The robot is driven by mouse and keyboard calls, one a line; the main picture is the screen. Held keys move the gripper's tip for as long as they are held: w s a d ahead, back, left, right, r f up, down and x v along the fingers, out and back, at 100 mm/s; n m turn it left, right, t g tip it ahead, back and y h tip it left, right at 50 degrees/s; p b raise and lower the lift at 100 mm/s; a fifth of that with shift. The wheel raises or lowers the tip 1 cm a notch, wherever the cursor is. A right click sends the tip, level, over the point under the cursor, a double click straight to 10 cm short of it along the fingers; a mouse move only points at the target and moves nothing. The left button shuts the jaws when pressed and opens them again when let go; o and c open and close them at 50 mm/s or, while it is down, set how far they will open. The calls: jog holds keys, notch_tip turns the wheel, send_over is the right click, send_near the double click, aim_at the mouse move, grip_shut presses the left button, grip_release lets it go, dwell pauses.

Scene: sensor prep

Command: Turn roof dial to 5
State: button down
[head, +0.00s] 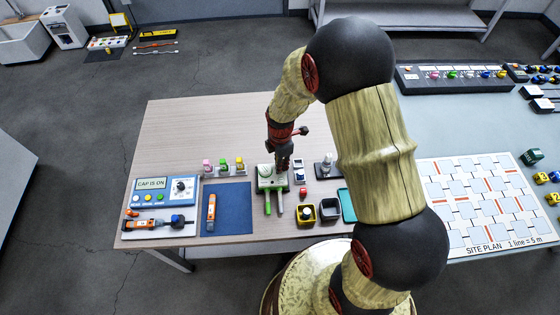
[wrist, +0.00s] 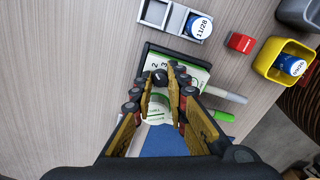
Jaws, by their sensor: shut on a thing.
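In the head view my gripper (head: 282,166) points down onto the unit, hiding the knob.
A blue box (head: 165,190) reading CAP IS ON and a blue mat (head: 236,208) with an orange tool lie to the left. A yellow bin (wrist: 268,52), a red block (wrist: 241,43) and a grey tray (wrist: 173,27) stand close by. The table's back left is clear.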

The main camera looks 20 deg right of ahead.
jog(key=m+p, duration=0.1)
jog(key=m, duration=0.3)
jog(key=shift+r+p, duration=0.1)
jog(key=shift+p, duration=0.2)
jog(key=shift+m+p, duration=0.5)
jog(key=shift+m, duration=1.7)
jog(key=c, duration=1.7)
grip_release()
jog(key=shift+c, duration=0.2)
notch_tip(320, 180, up, 12)
jog(key=shift+s+a+f, duration=0.1)
jog(key=shift+s+a, duration=0.05)
jog(key=shift+c, duration=0.4)
